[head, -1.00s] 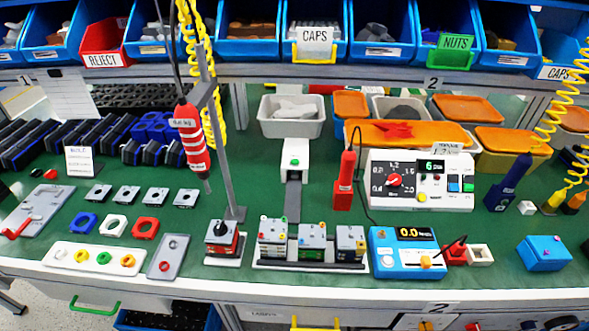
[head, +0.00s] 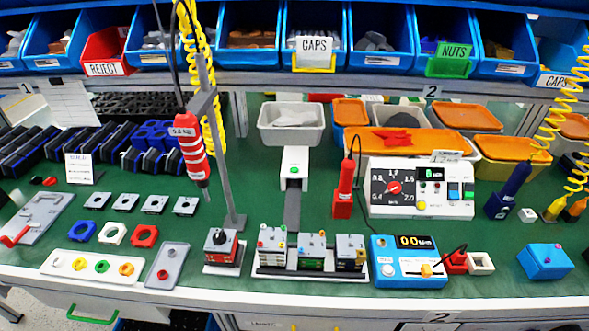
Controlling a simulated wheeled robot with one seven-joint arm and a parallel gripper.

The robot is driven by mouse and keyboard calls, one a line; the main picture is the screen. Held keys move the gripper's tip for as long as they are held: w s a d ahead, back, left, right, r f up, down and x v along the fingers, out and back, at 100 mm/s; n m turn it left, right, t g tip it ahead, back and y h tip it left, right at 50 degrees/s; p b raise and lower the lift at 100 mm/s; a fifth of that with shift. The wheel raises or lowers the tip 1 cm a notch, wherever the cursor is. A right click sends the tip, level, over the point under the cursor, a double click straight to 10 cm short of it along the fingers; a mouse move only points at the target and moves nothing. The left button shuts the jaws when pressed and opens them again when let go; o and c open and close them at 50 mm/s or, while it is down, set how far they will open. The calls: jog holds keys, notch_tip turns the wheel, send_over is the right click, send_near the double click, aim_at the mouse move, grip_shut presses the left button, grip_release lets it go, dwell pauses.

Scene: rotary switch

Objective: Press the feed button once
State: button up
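A white feeder-like block (head: 297,157) stands mid-bench with a round green button (head: 294,170) on its front and a dark chute (head: 292,210) running toward me. I can read no "feed" label on it. A white control panel (head: 420,203) to its right has a red dial (head: 394,187), a small display (head: 431,174), a yellow round button (head: 421,205) and blue and green rocker-like switches (head: 468,191). My gripper is not in view, and nothing covers the feeder or the panel.
A red hanging screwdriver (head: 191,150) and a grey post (head: 225,150) stand left of the feeder. A red tool (head: 344,188) stands between feeder and panel. A row of small modules (head: 311,254), a rotary switch block (head: 222,248) and a blue meter (head: 408,262) line the front.

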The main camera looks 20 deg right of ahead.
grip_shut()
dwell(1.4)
